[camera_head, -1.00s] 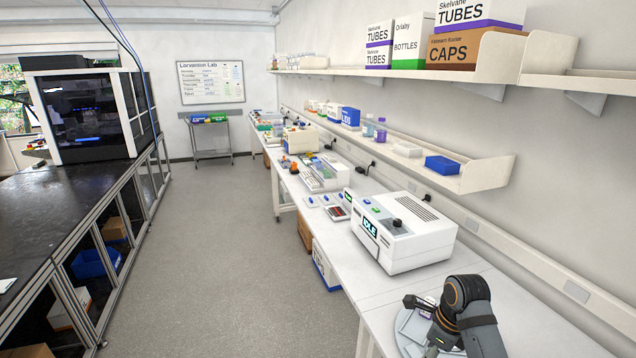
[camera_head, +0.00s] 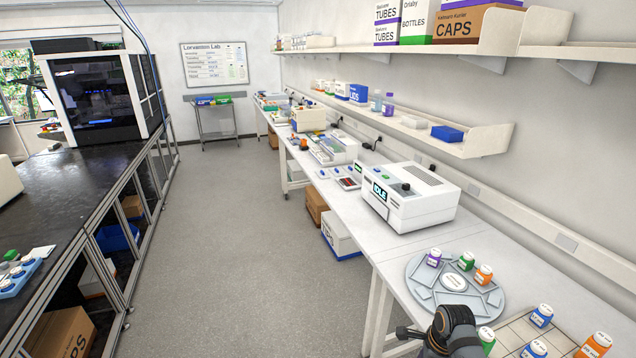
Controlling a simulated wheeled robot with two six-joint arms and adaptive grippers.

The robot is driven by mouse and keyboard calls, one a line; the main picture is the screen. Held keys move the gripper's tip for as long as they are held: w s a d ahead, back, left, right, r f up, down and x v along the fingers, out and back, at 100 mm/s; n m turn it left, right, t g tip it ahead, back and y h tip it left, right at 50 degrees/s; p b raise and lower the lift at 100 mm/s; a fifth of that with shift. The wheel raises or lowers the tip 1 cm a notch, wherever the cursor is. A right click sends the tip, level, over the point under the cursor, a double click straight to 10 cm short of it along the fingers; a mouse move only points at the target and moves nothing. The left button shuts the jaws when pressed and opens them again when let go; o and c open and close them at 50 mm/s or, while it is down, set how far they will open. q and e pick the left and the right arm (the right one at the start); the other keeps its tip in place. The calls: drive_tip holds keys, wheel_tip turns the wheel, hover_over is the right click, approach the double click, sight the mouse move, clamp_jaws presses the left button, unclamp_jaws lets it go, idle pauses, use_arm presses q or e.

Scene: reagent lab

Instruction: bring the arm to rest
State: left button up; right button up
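My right arm (camera_head: 452,328) shows at the bottom edge, right of centre, as a dark bent joint with a thinner dark part reaching left beside the white bench's front edge. Its fingertips are below the picture, so I cannot see what they hold. My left arm and gripper are out of view. Near my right arm, a round grey tray (camera_head: 420,293) lies on the white bench (camera_head: 385,250). It carries a purple bottle (camera_head: 434,258), a green bottle (camera_head: 466,261) and an orange bottle (camera_head: 483,275).
Several more bottles, including a blue one (camera_head: 541,316) and an orange one (camera_head: 594,346), stand on a pale gridded area at bottom right. A white machine (camera_head: 425,208) reading IDLE stands behind the tray. A black bench (camera_head: 60,215) runs along the left. The grey floor (camera_head: 235,250) between is clear.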

drive_tip(key=s+d+f+n+h+b, duration=0.15)
drive_tip(key=s+f+n, duration=0.25)
drive_tip(key=s+f, duration=0.5)
drive_tip(key=s+f+n+b, duration=0.2)
drive_tip(key=s+f+n, duration=0.25)
drive_tip(key=f, duration=0.85)
drive_tip(key=s+f+n+b, duration=0.2)
drive_tip(key=s+f+n, duration=0.2)
drive_tip(key=s+f, duration=0.5)
use_arm(q)
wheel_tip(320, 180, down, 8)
drive_tip(key=b, duration=0.2)
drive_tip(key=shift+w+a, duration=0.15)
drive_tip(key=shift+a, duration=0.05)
use_arm(e)
drive_tip(key=s+f+n, duration=0.5)
drive_tip(key=s+f, duration=0.1)
drive_tip(key=s, duration=0.3)
drive_tip(key=s+f+n, duration=0.5)
drive_tip(key=s+f, duration=0.1)
drive_tip(key=s, duration=0.3)
drive_tip(key=shift+a+f, duration=0.3)
drive_tip(key=shift+a, duration=0.15)
